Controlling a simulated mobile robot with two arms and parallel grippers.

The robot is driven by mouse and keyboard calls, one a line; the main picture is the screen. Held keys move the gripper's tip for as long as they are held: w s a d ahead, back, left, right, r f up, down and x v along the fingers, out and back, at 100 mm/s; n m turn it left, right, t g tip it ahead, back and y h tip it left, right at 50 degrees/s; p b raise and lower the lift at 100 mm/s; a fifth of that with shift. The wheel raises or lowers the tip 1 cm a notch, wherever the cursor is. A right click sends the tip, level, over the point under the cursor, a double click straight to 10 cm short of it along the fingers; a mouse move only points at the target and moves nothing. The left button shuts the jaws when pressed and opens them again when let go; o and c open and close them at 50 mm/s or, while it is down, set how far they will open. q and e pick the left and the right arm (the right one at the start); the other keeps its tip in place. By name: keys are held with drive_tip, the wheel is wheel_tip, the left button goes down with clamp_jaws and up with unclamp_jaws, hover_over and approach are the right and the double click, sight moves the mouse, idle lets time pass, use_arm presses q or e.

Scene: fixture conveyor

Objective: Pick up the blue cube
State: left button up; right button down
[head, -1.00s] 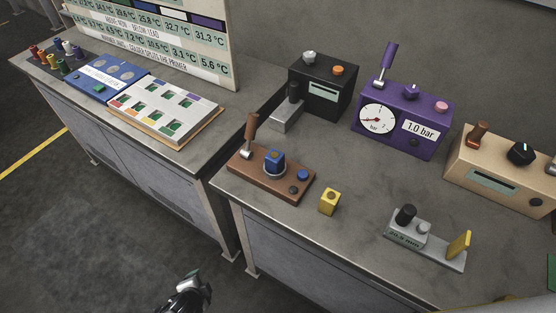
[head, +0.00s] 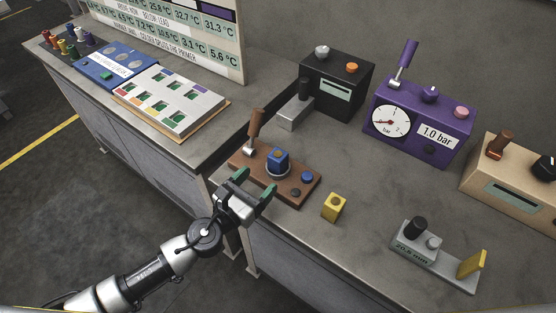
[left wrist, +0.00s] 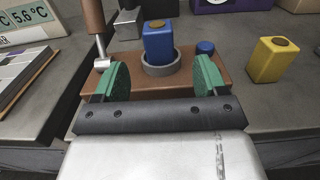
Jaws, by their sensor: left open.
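The blue cube (head: 278,157) sits upright in a grey ring (head: 277,170) on a brown fixture block (head: 300,193). In the left wrist view the blue cube (left wrist: 158,42) has a round brown spot on top and stands straight ahead, beyond the fingers. My left gripper (head: 254,184) is open and empty at the near edge of the brown fixture, short of the cube. Its green fingers (left wrist: 160,78) are spread to either side of the ring, apart from the cube. The right gripper is not in view.
A lever (head: 253,131) rises on the fixture's left, and a blue knob (head: 307,178) sits on its right. A yellow cube (head: 333,207) stands to the right.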

sight(273, 161)
use_arm(q)
drive_tip(key=x, duration=0.3)
drive_tip(key=shift+w+d, duration=0.2)
drive_tip(key=shift+w, duration=0.1)
drive_tip(key=shift+r+p+x, duration=0.2)
drive_tip(key=shift+p+x, duration=0.15)
drive_tip(key=shift+x, duration=1)
drive_tip(key=shift+r+p+x, duration=0.2)
drive_tip(key=shift+p+x, duration=0.1)
drive_tip(key=shift+x, duration=1)
drive_tip(key=shift+a, duration=0.1)
drive_tip(key=c, duration=1)
